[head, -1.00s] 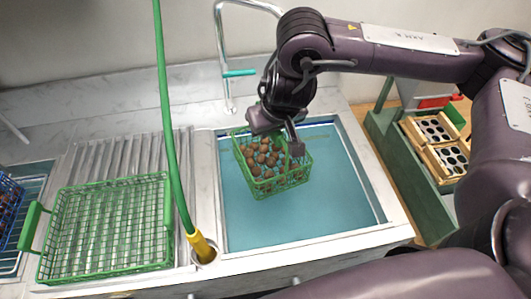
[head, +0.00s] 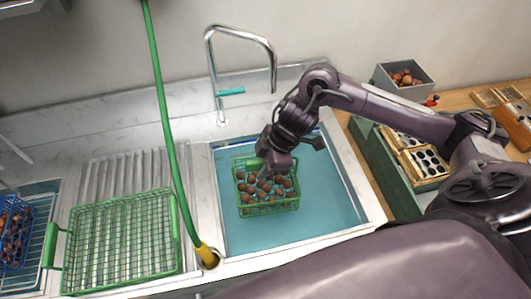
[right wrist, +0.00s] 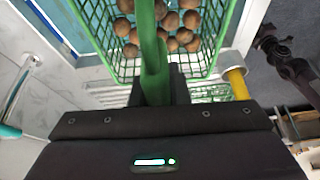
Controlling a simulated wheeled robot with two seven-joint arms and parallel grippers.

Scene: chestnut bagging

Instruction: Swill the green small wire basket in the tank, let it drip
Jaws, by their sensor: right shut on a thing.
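The green small wire basket (head: 267,208) is full of brown chestnuts (head: 262,184) and sits within the tank (head: 330,215) of blue water, towards its left side. I cannot tell how deep it is in the water. My right gripper (head: 274,168) is above the basket and shut on its handle. In the right wrist view the green handle (right wrist: 150,50) runs up from between the fingers, with the basket (right wrist: 215,45) and chestnuts (right wrist: 172,22) beyond it. My left gripper does not show.
A green hose (head: 165,125) ends in a yellow fitting (head: 207,256) at the tank's left front corner. A tap (head: 272,65) stands behind the tank. An empty larger green wire basket (head: 125,245) lies on the ribbed drainboard at left. A blue basket (head: 14,235) of chestnuts is farther left.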

